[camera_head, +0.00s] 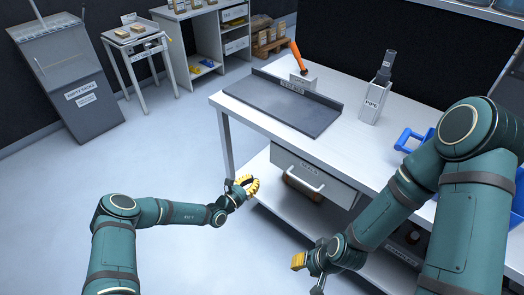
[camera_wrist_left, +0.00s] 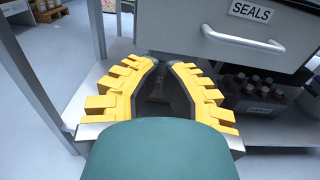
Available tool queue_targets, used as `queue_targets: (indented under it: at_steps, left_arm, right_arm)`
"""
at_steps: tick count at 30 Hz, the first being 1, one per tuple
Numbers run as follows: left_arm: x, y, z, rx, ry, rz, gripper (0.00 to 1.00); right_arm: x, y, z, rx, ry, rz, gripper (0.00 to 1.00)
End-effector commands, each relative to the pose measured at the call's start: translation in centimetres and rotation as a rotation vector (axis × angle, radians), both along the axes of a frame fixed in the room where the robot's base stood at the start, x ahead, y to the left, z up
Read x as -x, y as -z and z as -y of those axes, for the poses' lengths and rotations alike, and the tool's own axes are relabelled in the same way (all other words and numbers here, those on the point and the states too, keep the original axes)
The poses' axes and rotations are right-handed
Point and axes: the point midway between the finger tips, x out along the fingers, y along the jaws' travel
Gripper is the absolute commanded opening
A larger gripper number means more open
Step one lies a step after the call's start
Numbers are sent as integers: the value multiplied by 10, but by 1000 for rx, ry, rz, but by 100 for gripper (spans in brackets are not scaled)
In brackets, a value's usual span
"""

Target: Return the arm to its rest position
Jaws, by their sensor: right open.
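My left arm comes in from the left in the head view. Its gripper (camera_head: 247,187) is beside the near left leg of the workbench (camera_head: 362,155), below the bench top. In the left wrist view its yellow fingers (camera_wrist_left: 163,66) curve towards each other with a narrow dark gap at the tips; nothing shows between them, and I cannot tell how far they are closed. My right arm reaches down from the right, bent in front of the bench. Its gripper (camera_head: 308,273) is open at the lower middle, and part of it is hidden by its own wrist.
The SEALS drawer (camera_wrist_left: 258,28) and lower shelf (camera_wrist_left: 118,52) are close to the left gripper. The bench top holds a dark tray (camera_head: 285,105), an orange-handled tool (camera_head: 298,57), a PIPE holder (camera_head: 376,100) and a blue item (camera_head: 408,140). The left floor is clear.

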Motion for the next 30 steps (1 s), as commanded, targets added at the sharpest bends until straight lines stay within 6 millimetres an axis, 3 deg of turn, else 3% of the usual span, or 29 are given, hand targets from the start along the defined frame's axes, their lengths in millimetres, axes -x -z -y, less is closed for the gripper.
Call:
queue_targets:
  at_steps: [6, 10, 13, 15, 18, 20, 24, 30]
  left_arm:
    - [3, -1, 4, -7, 17, 0, 0]
    - [26, -4, 33, -80, 158, 0, 0]
    - [69, -4, 68, -218, 379, 2, 0]
    - [112, 0, 88, -355, 571, 7, 0]
    - [172, 9, 96, -570, 818, 31, 0]
    - [204, 13, 90, -706, 948, 56, 0]
    - [261, 17, 59, -1021, 1195, 153, 0]
    - [304, -2, 8, -1431, 1409, 400, 0]
  right_arm:
    - [0, 0, 0, 0, 0, 0, 38]
    - [0, 0, 0, 0, 0, 0, 38]
    - [0, 0, 0, 0, 0, 0, 38]
    - [0, 0, 0, 0, 0, 0, 38]
    - [0, 0, 0, 0, 0, 0, 38]
    - [0, 0, 0, 0, 0, 0, 38]
    - [0, 0, 0, 0, 0, 0, 38]
    - [0, 0, 0, 0, 0, 0, 38]
